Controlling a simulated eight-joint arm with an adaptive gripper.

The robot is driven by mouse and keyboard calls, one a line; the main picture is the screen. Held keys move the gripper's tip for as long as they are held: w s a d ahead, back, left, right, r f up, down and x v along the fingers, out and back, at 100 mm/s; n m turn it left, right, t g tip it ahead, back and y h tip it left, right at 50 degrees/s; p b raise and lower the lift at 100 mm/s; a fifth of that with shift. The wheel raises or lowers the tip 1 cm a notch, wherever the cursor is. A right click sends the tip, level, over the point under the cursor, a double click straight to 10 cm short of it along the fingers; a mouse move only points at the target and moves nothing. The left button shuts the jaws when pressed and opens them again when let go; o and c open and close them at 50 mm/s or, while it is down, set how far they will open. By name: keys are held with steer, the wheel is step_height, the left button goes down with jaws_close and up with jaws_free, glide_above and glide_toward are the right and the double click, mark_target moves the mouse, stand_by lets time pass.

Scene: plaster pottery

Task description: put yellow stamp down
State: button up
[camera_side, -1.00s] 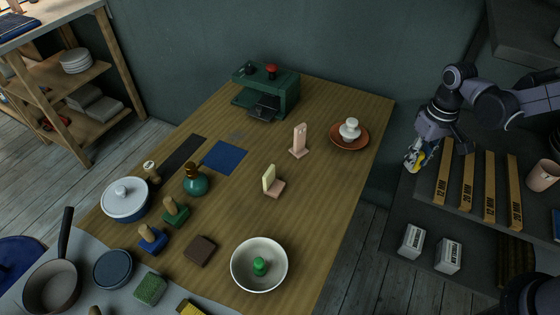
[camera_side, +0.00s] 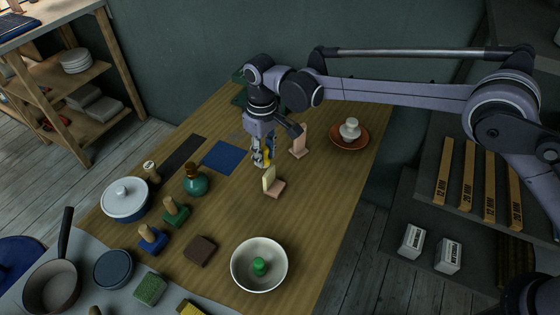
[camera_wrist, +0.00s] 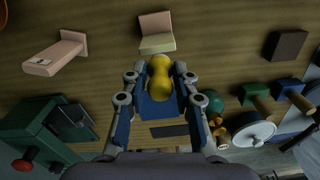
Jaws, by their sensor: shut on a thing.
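My gripper (camera_side: 262,160) is over the wooden table, between the blue square (camera_side: 223,157) and the cream-and-pink stand (camera_side: 272,182). It is shut on the yellow stamp (camera_side: 270,155), whose rounded yellow handle (camera_wrist: 160,78) shows between the fingers in the wrist view. The stamp's lower end is hidden, and I cannot tell whether it touches the table. In the wrist view the blue square (camera_wrist: 158,106) lies behind the handle, and the cream-and-pink stand (camera_wrist: 157,34) is just above it.
A pink stand (camera_side: 299,142) is close on the right. A green press (camera_side: 240,96) is partly hidden behind my arm. A teal bottle (camera_side: 195,181), green stamp (camera_side: 176,215), blue stamp (camera_side: 152,241) and brown block (camera_side: 200,251) stand left and front. A white bowl (camera_side: 246,283) holds a green object.

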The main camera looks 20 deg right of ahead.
steer(key=s+a+f+n, duration=0.2)
steer(key=s+a, duration=0.2)
steer(key=a, duration=0.8)
steer(key=shift+s+a+f, duration=0.1)
steer(key=shift+s+f, duration=0.05)
steer(key=shift+f, duration=1.45)
steer(key=shift+s+f, duration=0.1)
steer(key=shift+f, duration=1.5)
steer(key=shift+f, duration=0.6)
steer(key=o, duration=1.1)
steer(key=shift+c, duration=0.2)
